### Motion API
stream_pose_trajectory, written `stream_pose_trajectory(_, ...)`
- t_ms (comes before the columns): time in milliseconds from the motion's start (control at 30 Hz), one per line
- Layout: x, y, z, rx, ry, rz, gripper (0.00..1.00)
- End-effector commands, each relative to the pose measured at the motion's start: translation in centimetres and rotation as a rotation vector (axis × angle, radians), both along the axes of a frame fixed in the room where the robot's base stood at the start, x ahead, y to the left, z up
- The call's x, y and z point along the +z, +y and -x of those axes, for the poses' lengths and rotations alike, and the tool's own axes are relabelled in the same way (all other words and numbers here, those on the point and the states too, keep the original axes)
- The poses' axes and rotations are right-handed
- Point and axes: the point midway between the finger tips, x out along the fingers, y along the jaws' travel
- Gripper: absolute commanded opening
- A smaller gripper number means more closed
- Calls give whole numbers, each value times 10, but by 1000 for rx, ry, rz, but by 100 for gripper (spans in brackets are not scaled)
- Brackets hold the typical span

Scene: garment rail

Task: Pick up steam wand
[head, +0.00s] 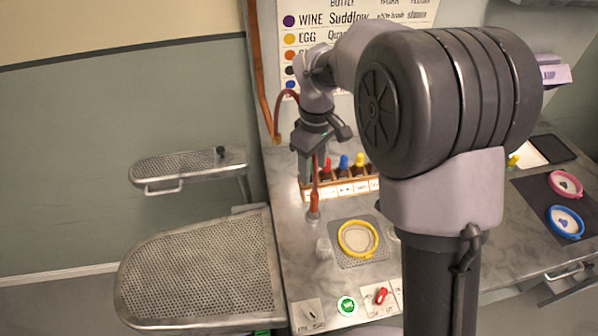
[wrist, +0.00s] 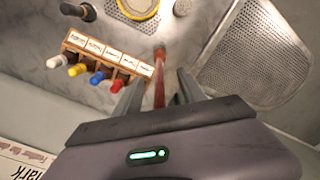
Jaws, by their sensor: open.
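The steam wand (head: 314,203) is a slim red-brown and orange wand standing upright on the grey marbled counter, its foot on a small grey base. A dark red hose (head: 284,101) arcs beside my wrist. My gripper (head: 313,181) points down over the wand's upper part. In the wrist view the wand (wrist: 159,72) runs between the two fingers of my open gripper (wrist: 160,88), with a finger on each side. I cannot tell whether either finger touches it. Part of the wand's top is hidden by my gripper in the head view.
A wooden rack (wrist: 108,55) of several coloured-cap bottles stands close beside the wand. A yellow hoop (head: 358,238) lies on a grey mat, near a clear cup (head: 324,248). A perforated pressing board (head: 200,268) is at the left, a smaller one (head: 180,168) behind it.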

Motion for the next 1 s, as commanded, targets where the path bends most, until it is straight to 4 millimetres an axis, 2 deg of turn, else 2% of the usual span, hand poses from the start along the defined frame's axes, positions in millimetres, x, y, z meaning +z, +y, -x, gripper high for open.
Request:
stream_pose_trajectory(33, -22, 0, 1, -1, 4, 0, 48)
stream_pose_trajectory(100, -45, -1, 1, -2, 3, 1, 48)
stream_pose_trajectory(200, -74, -1, 2, -3, 3, 0, 48)
stream_pose_trajectory(300, -95, -1, 1, -4, 1, 0, 48)
stream_pose_trajectory(533, -117, -2, 2, -6, 1, -1, 48)
stream_pose_trajectory(733, -156, -3, 2, -6, 1, -1, 48)
stream_pose_trajectory(933, -157, -3, 2, -6, -1, -1, 48)
stream_pose_trajectory(967, -156, -3, 2, -6, -1, -1, 46)
stream_pose_trajectory(1000, -156, -3, 2, -6, -1, -1, 38)
